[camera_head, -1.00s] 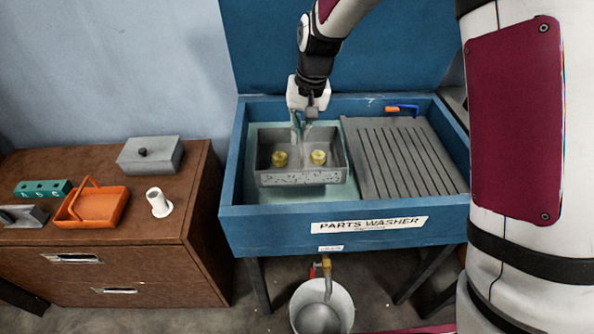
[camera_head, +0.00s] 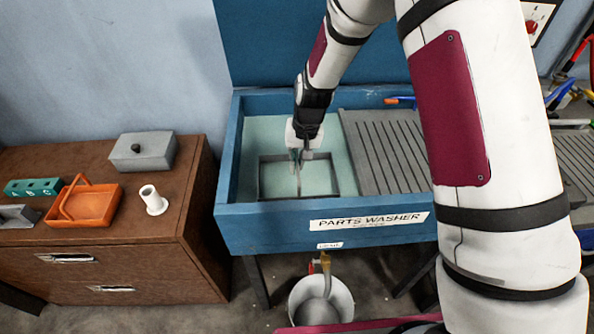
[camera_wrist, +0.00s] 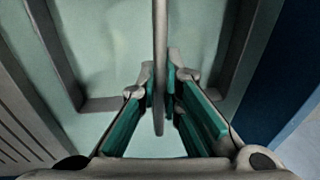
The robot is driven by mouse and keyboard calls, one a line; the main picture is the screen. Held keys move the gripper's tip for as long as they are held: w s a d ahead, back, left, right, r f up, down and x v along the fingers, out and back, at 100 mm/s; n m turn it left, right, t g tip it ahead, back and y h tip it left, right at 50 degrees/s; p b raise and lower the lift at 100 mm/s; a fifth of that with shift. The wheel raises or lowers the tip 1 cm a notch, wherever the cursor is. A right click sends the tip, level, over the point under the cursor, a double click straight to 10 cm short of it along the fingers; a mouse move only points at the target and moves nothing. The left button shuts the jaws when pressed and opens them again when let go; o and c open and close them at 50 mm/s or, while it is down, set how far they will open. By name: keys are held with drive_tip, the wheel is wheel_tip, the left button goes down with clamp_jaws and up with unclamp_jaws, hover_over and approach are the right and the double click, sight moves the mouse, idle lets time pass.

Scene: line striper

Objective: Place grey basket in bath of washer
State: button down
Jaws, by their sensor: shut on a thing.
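The grey basket (camera_head: 262,178) is in the left bath of the blue parts washer (camera_head: 290,228). Only its rim and middle bar show; pale green liquid (camera_head: 262,132) fills the view inside it and hides its floor and contents. My gripper (camera_head: 299,160) is above the basket's middle, pointing down, shut on the upright middle bar. In the wrist view, my gripper's green-padded fingers (camera_wrist: 162,88) close on that bar, with the basket's rim (camera_wrist: 52,58) on both sides. I cannot tell whether the basket touches the bath floor.
A ribbed grey drainboard (camera_head: 385,150) fills the washer's right side. A bucket (camera_head: 320,300) stands below.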

drive_tip(key=shift+f, duration=1.85)
drive_tip(key=c, duration=2.2)
unclamp_jaws()
drive_tip(key=shift+f, duration=0.2)
drive_tip(key=o, duration=0.4)
drive_tip(key=shift+o, duration=0.2)
drive_tip(key=shift+r, duration=0.1)
